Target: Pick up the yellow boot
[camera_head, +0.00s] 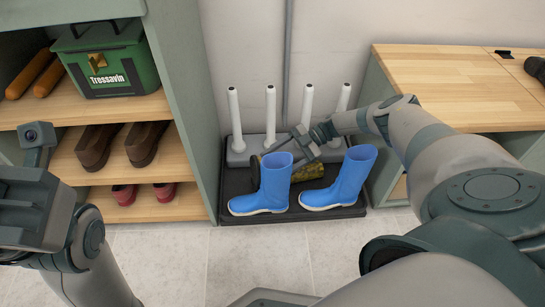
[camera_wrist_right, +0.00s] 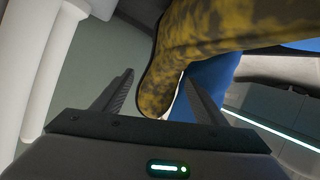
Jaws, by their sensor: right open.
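The yellow boot (camera_head: 308,171), mottled yellow and dark, lies on its side on the dark tray, behind and between two blue boots. In the right wrist view the yellow boot (camera_wrist_right: 205,40) fills the upper middle, with one end reaching down between the finger lines. My right gripper (camera_head: 290,143) is open just above and behind the yellow boot; its two spread fingers (camera_wrist_right: 160,98) show in the wrist view with nothing clamped. The left blue boot (camera_head: 272,185) hides part of the yellow boot. My left forearm is at the left edge, its fingers out of the picture.
The right blue boot (camera_head: 345,180) stands upright on the tray (camera_head: 235,183). Several white boot posts (camera_head: 270,110) rise behind. A shelf unit (camera_head: 190,80) with shoes and a green box (camera_head: 107,62) is left; a wooden-topped cabinet (camera_head: 450,85) is right. Floor in front is clear.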

